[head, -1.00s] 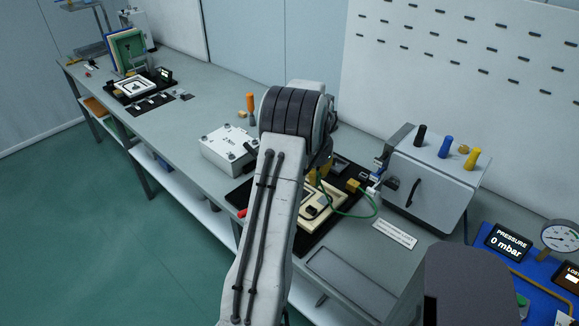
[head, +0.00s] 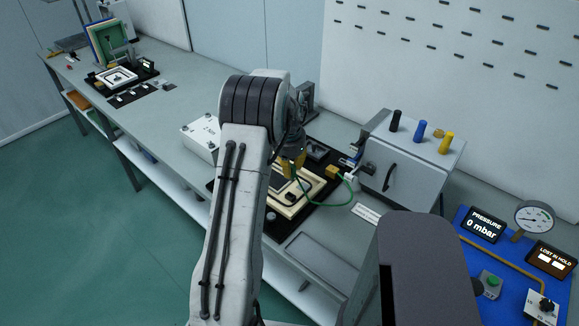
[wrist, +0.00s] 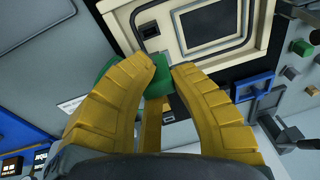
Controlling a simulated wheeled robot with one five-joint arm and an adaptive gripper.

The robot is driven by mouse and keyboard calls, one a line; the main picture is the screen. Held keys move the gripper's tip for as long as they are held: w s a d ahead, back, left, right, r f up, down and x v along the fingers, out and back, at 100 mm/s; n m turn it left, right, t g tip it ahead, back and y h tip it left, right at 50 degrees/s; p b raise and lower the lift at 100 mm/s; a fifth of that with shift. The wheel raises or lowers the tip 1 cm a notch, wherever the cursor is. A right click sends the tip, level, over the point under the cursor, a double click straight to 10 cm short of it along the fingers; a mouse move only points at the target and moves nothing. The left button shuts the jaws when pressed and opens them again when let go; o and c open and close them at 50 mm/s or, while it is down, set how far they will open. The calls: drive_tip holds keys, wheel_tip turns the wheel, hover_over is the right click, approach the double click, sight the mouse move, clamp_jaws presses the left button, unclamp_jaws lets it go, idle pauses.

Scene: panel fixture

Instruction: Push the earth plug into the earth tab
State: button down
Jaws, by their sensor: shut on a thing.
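In the head view the gripper (head: 293,163) is over the cream-framed panel (head: 278,208), partly hidden by my arm. A green cable (head: 325,204) loops from below the gripper to the right. In the wrist view the cream frame (wrist: 180,52) lies beyond the fingertips, with a small black socket (wrist: 150,31) in it. I cannot make out the earth tab or whether the plug touches anything.
A grey box with black, blue and yellow knobs (head: 405,163) stands right of the panel. A white box (head: 201,135) stands left of my arm. A blue pressure board (head: 480,248) is at the right. The bench's far left has another fixture (head: 120,75).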

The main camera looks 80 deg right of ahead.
drive_tip(key=shift+f, duration=0.15)
drive_tip(key=shift+f+b, duration=1.7)
drive_tip(key=shift+f, duration=1.05)
drive_tip(key=shift+f+b, duration=1.1)
drive_tip(key=shift+f, duration=0.3)
drive_tip(key=c, duration=1.1)
unclamp_jaws()
drive_tip(key=shift+c, duration=0.2)
drive_tip(key=shift+r, duration=0.15)
wheel_tip(320, 180, up, 12)
drive_tip(key=a, duration=0.1)
drive_tip(key=shift+a, duration=0.4)
